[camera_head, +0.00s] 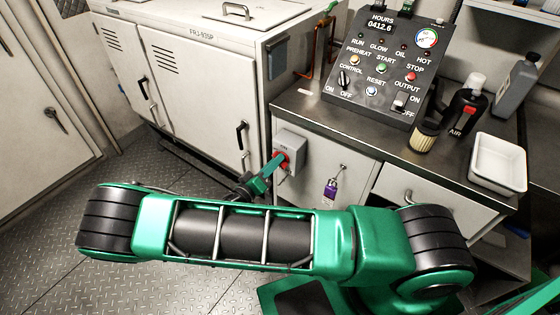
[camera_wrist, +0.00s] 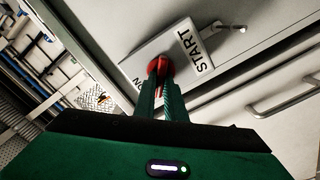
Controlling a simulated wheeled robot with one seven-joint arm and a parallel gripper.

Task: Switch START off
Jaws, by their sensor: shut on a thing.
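The START switch box (camera_head: 291,144) is a small grey box on the front of the cabinet under the counter. In the wrist view its plate (camera_wrist: 191,48) reads START, with ON lettering partly hidden at the left. A red knob (camera_wrist: 161,64) sits on the box; it also shows in the head view (camera_head: 280,157). My gripper (camera_head: 273,164) is shut on the red knob, with both fingers (camera_wrist: 161,84) close together around it. The fingers hide part of the knob, so I cannot tell its exact setting.
A control panel (camera_head: 385,75) on the counter has a separate START button (camera_head: 381,69). A purple padlock tag (camera_head: 330,189) hangs to the right of the box. White cabinets (camera_head: 205,85) stand at the left. A dark bottle (camera_head: 464,108) and white tray (camera_head: 498,163) stand at the right.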

